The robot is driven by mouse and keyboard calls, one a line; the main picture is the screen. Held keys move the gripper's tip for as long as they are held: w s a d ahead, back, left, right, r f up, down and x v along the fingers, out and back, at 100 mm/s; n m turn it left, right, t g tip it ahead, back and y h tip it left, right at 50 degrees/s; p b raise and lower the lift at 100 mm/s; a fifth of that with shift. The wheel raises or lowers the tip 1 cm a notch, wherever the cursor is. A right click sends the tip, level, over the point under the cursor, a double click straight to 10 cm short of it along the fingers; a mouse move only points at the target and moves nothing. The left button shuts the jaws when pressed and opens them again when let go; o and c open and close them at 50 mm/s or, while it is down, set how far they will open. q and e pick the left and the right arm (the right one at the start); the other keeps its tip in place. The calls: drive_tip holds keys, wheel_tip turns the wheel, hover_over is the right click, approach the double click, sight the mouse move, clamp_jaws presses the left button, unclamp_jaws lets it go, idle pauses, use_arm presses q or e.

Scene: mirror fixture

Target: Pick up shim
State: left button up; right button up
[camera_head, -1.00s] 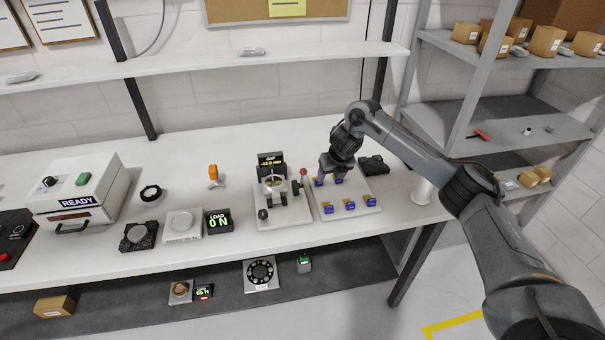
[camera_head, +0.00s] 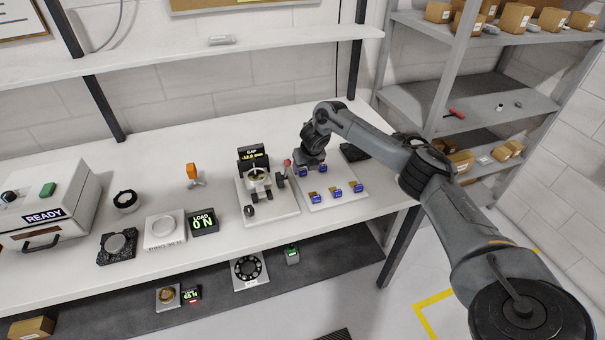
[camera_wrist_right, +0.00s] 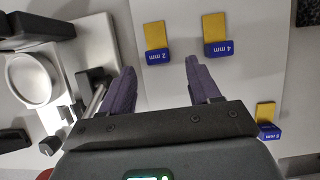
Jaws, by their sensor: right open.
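Several shims, yellow plates with blue labelled tabs, sit on a pale tray (camera_head: 296,203). Three are in the front row, at left (camera_head: 316,198), middle (camera_head: 336,193) and right (camera_head: 355,187). Two more show at the back, below my right gripper (camera_head: 312,166). In the right wrist view, my right gripper (camera_wrist_right: 157,82) is open with nothing between its dark fingers. The 2 mm shim (camera_wrist_right: 156,42) lies just beyond the gap. The 4 mm shim (camera_wrist_right: 217,36) is to its right, and another shim (camera_wrist_right: 267,120) is at the far right. My left gripper is out of view.
A gauge fixture (camera_head: 262,205) with a lit display stands just left of the tray. A dark block (camera_head: 354,152) lies behind the tray. A load display (camera_head: 203,222) and a white box marked READY (camera_head: 50,196) stand further left. A shelf (camera_head: 200,58) runs above the bench.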

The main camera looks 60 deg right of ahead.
drive_tip(key=shift+x, duration=1.5)
drive_tip(key=shift+w, duration=0.1)
drive_tip(key=c, duration=1.1)
